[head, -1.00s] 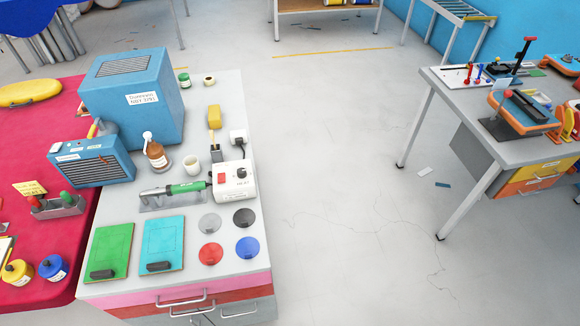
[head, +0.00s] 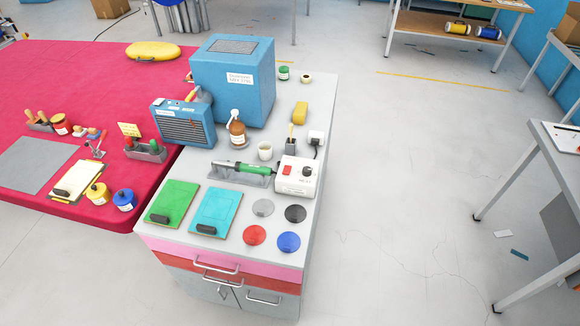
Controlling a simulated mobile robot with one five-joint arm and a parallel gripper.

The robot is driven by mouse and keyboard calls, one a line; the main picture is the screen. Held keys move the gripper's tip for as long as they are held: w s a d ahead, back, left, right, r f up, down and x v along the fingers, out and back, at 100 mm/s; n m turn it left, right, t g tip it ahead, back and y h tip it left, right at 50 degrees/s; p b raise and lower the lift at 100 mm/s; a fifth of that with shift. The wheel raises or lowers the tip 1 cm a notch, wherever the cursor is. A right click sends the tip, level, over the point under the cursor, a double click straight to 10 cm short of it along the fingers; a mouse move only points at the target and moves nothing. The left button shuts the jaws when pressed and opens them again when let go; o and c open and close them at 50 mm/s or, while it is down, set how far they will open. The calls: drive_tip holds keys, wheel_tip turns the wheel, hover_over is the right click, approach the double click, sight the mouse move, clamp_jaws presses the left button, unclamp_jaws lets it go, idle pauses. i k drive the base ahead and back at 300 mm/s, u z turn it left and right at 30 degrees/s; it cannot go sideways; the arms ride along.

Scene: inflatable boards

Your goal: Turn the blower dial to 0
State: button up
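A white control box (head: 297,177) stands on the right part of the grey-topped cabinet (head: 283,92). It carries a red switch (head: 287,170) and a small black dial (head: 307,171) on its sloped face. The dial's marks and pointer are too small to read. A green-handled hot-air blower (head: 243,169) lies on a metal rest just left of the box, and the box has a black cable at its back. My gripper is not in view.
A blue box unit (head: 234,80) and a blue heater-like unit (head: 184,123) stand behind and left. A brown bottle (head: 237,132), a cup (head: 265,151), two boards and several coloured discs surround the blower. Open floor (head: 400,190) lies right of the cabinet.

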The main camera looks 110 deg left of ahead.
sight(306, 170)
drive_tip(key=u, duration=1)
drive_tip(key=k, duration=0.15)
drive_tip(key=u, duration=2.7)
drive_tip(key=i, duration=1)
drive_tip(key=u, duration=0.3)
